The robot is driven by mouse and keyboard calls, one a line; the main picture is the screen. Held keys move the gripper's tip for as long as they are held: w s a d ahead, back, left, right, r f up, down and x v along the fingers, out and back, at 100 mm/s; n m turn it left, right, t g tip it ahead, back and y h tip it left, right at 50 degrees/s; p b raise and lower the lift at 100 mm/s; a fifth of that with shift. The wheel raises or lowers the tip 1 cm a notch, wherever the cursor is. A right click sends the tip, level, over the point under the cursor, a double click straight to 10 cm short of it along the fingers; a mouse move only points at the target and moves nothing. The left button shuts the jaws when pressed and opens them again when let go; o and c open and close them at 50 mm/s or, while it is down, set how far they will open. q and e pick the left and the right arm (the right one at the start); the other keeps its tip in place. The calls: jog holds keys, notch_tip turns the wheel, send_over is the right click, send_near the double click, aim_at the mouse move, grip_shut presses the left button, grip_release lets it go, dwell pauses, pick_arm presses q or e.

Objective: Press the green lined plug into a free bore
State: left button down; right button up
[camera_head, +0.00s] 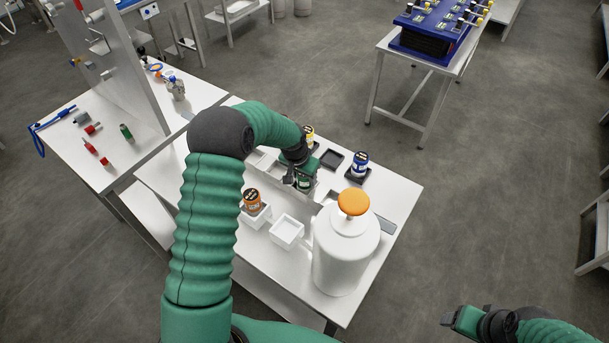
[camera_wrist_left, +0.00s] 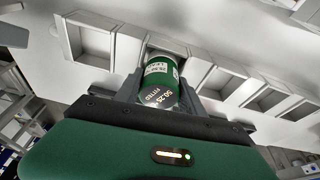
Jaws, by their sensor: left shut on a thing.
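The green plug (camera_wrist_left: 160,84) with a white label is between the fingers of my left gripper (camera_head: 300,178). My left gripper is shut on it, over the middle of the white table. In the wrist view the plug's far end is at the mouth of a square white-walled holder (camera_wrist_left: 166,42); whether it is inside or only above cannot be told. Other square holders in the wrist view look empty, one to the left (camera_wrist_left: 88,38) and several to the right (camera_wrist_left: 222,82). My right gripper (camera_head: 465,319) is at the lower right, away from the table; its jaw opening is unclear.
An orange plug (camera_head: 252,201) stands in a white holder, beside an empty white holder (camera_head: 286,231). A blue plug (camera_head: 360,162) and a yellow plug (camera_head: 308,134) stand in dark trays, with an empty dark tray (camera_head: 331,159) between. A large white canister (camera_head: 343,256) stands near the front right.

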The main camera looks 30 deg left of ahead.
pick_arm(q)
jog(key=c, duration=0.7)
grip_release()
jog(key=shift+r, duration=0.15)
jog(key=b+v, duration=0.1)
jog(key=v, duration=1)
jog(key=shift+r, duration=0.35)
jog(key=shift+s, duration=0.2)
